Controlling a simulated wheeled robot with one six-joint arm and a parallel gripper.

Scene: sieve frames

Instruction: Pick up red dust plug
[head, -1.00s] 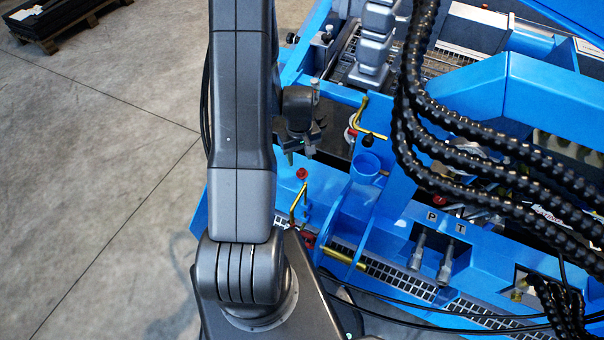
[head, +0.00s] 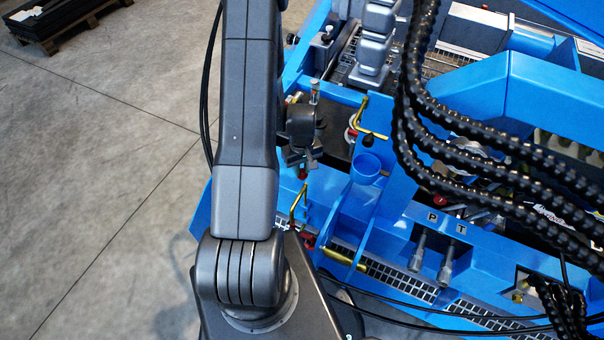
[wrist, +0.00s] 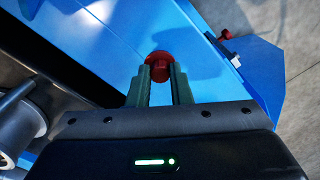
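The red dust plug (wrist: 158,62) shows in the wrist view at the tips of my gripper (wrist: 159,80), with a round flange and a narrower knob facing me. My gripper's two green-grey fingers stand apart, one on each side of the plug. A narrow gap seems to show beside the knob, so the fingers look open. In the head view, my gripper (head: 301,164) is just above the plug (head: 302,174), which is mostly hidden by the gripper and sits at the blue frame.
A second red part (wrist: 226,34) sits at the blue edge in the wrist view. A brass lever (head: 298,208) stands near the plug, and a blue cup (head: 366,168) is to the right. Black ribbed hoses (head: 420,150) hang further right. Open floor lies left.

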